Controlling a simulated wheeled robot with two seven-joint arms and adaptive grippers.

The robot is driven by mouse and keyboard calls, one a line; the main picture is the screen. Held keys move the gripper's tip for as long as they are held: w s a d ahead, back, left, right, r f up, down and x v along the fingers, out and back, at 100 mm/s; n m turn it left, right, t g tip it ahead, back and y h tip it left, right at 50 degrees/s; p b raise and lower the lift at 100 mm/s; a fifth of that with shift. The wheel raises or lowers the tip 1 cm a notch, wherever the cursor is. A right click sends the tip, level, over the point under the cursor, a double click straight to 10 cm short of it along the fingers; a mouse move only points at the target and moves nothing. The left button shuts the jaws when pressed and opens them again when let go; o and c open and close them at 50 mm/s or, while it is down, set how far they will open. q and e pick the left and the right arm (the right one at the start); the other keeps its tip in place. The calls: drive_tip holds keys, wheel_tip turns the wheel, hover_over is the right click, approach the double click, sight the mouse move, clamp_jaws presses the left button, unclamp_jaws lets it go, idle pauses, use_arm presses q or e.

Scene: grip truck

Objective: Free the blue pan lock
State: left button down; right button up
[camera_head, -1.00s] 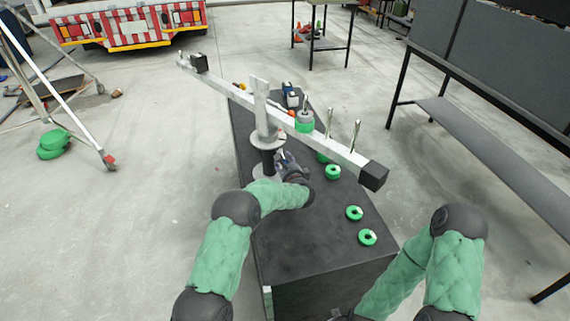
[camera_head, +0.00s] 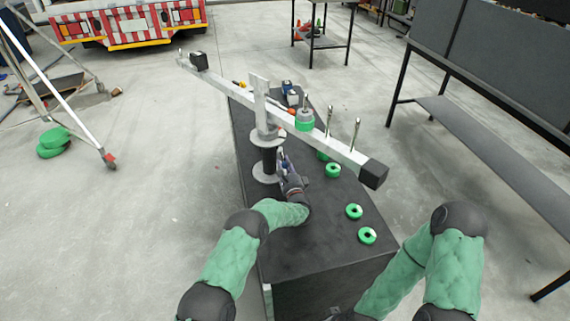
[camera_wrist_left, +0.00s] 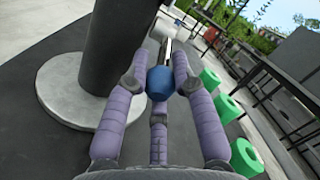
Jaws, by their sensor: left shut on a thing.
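The blue knob (camera_wrist_left: 160,82) of the pan lock sits between the purple-grey fingers of my left gripper (camera_wrist_left: 158,75) in the left wrist view. The fingers are shut on its sides. In the head view my left gripper (camera_head: 283,163) is beside the black column (camera_head: 268,158), just right of it and above the round grey base plate. The knob is too small to make out clearly there. A pale beam (camera_head: 250,103) lies across the column top. Of my right arm, only links and a dark piece at the bottom edge show; its fingers do not.
The column stands on a black box top (camera_head: 320,235). Green rings (camera_head: 354,211) lie along its right side, and a green-and-grey weight (camera_head: 305,120) is at the beam. The beam's black end block (camera_head: 373,174) overhangs on the right.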

idle(0.3)
use_arm(q)
drive_tip(key=c, duration=1)
unclamp_jaws()
drive_tip(key=shift+a, duration=0.1)
drive_tip(key=shift+f, duration=0.1)
drive_tip(key=v, duration=0.7)
drive_tip(key=shift+s, duration=0.25)
